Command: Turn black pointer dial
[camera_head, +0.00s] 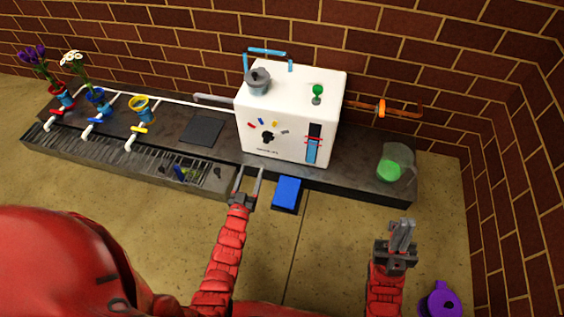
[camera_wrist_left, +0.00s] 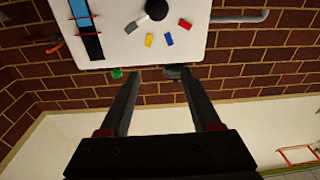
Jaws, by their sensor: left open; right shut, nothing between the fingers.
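In the left wrist view the machine appears upside down, with the dial (camera_wrist_left: 156,10) at the top edge. My left gripper (camera_head: 248,178) is open and empty in front of the machine, below and apart from the dial; its fingers (camera_wrist_left: 160,80) point toward the machine. My right gripper (camera_head: 402,232) is shut and empty, well to the right over the floor.
A blue block (camera_head: 287,192) sits at the counter's front edge, right of my left gripper. The machine has a blue level gauge (camera_head: 312,148). Flower vases and taps stand at left above a drain grate (camera_head: 180,170). A glass with green contents (camera_head: 392,165) is at right.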

